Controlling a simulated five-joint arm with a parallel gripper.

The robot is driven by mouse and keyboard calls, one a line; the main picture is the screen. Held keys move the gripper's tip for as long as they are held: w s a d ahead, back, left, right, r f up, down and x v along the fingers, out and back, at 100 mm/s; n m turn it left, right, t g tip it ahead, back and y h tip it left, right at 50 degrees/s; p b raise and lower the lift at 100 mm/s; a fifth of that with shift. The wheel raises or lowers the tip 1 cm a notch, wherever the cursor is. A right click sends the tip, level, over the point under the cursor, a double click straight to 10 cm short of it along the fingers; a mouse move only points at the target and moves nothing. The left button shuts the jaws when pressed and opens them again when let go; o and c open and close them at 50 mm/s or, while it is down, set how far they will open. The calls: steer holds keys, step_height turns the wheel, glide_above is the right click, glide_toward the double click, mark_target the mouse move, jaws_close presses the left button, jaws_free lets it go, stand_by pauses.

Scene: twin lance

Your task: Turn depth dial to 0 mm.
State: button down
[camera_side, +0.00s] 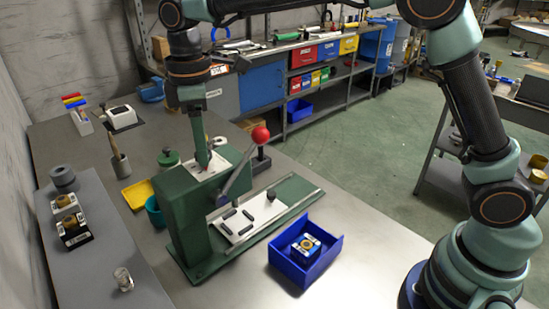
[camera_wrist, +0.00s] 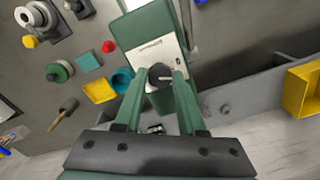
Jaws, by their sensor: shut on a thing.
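The depth dial is a dark round knob (camera_wrist: 159,76) on a white scale plate (camera_wrist: 150,55) on top of the green press (camera_side: 180,205). In the wrist view a small light mark shows at the knob's edge; its reading is too small to tell. My gripper (camera_side: 204,163) reaches straight down onto the press top. In the wrist view its two green fingers (camera_wrist: 160,84) stand on either side of the knob, shut on it. In the side view the fingers largely hide the dial, and the white plate (camera_side: 222,163) shows around them.
A lever with a red ball (camera_side: 261,135) rises just right of my gripper. A blue bin (camera_side: 322,262) holding a small block stands in front of the press. A teal cup (camera_side: 155,212), yellow tray (camera_side: 138,194) and green round container (camera_side: 168,158) sit left of it.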

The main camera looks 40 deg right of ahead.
steer(key=shift+r+n, duration=0.15)
steer(key=shift+n, duration=0.55)
steer(key=c, duration=0.5)
jaws_free()
step_height(320, 180, up, 12)
stand_by(0.5)
